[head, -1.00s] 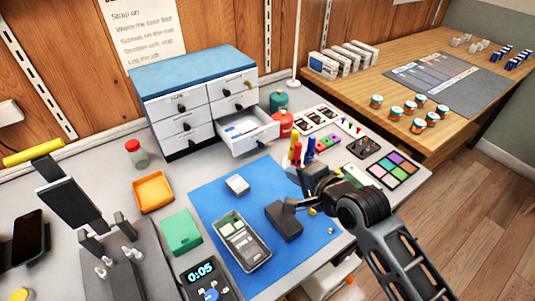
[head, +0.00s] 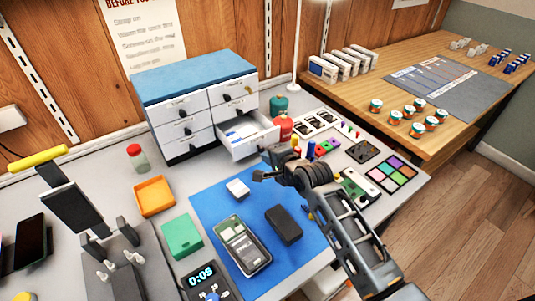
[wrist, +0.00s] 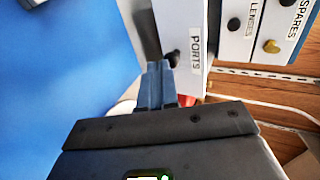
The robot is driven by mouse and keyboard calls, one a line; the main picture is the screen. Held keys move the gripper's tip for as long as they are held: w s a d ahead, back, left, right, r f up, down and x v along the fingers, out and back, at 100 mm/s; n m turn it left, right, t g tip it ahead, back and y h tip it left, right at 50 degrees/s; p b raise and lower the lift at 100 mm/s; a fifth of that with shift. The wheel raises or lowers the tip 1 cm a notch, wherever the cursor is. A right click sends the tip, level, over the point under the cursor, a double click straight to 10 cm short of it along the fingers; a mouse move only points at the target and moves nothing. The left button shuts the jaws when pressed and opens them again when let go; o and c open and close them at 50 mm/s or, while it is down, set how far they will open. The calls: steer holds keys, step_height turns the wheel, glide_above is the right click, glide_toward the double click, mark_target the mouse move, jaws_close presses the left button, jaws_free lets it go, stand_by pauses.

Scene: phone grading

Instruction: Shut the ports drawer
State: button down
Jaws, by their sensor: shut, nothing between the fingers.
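The ports drawer (head: 255,141) is the bottom right drawer of the white cabinet (head: 183,151) and stands pulled out, with pale items inside. In the wrist view its front (wrist: 185,22) bears the label PORTS, with a dark knob (wrist: 172,60) beside it. My gripper (head: 259,175) is shut and empty, just in front of the drawer. In the wrist view its closed fingers (wrist: 155,75) point at the drawer front close to the knob. I cannot tell whether they touch it.
A red bottle (head: 283,127) and a green one (head: 278,104) stand right of the drawer. Upright coloured tools stand beside my arm.

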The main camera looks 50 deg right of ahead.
mark_target(244, 131)
steer(key=shift+w+d, duration=0.15)
steer(key=shift+w, duration=0.3)
steer(key=w+d+b, duration=0.1)
steer(key=w, duration=0.3)
steer(key=w+d+b, duration=0.1)
steer(key=w, duration=0.3)
steer(key=w+d+b, duration=0.1)
steer(key=w, duration=0.2)
steer(key=shift+w+d, duration=0.2)
steer(key=shift+w, duration=0.2)
steer(key=shift+w+r, duration=0.2)
